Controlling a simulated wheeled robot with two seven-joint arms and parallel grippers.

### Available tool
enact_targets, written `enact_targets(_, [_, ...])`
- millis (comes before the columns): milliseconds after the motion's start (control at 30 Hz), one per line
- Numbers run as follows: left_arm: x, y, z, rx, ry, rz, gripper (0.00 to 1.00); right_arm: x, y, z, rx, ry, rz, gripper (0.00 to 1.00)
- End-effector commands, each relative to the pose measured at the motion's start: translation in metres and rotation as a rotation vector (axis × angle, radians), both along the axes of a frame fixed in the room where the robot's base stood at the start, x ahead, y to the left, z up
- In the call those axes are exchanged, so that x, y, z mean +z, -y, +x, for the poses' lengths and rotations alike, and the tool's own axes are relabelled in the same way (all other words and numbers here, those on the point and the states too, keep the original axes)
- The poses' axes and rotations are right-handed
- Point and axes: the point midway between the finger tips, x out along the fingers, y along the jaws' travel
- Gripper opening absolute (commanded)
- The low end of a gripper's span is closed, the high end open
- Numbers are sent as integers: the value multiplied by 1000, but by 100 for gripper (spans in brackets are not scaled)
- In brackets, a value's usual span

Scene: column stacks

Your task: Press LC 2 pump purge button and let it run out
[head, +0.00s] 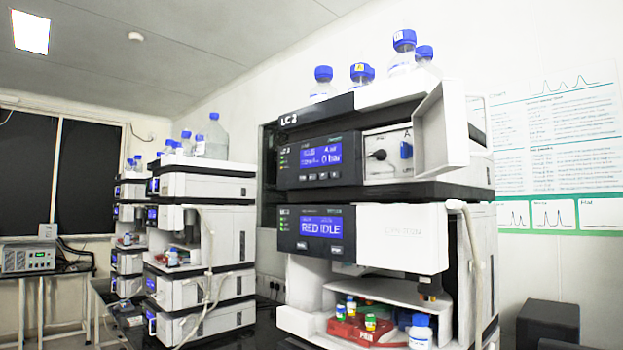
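The LC 2 stack stands right of centre in the head view, with an "LC 2" label (289,120) on its top edge. Its pump module (286,172) has a lit blue display (321,155), with a row of small dark buttons (318,177) below it. I cannot read which button is purge. To the right, the pump's white door (436,137) stands swung open. The bay behind it shows a black knob (379,155) and a blue part (406,150). Neither of my grippers is in view.
Blue-capped bottles (361,73) stand on top. Below, a module display (321,228) reads "RED IDLE", over an open bay with a red vial tray (352,331) and a small bottle (420,331). A pale tube (468,250) hangs at the right. Other stacks (190,230) stand left.

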Motion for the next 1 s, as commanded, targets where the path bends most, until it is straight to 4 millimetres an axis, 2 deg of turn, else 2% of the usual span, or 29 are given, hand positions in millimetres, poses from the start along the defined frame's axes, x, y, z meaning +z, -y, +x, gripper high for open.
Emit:
enact_targets(33, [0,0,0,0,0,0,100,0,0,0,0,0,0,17])
enact_targets(100, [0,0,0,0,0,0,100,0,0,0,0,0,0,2])
enact_targets(133, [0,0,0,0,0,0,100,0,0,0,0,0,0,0])
enact_targets(1000, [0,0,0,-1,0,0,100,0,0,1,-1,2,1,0])
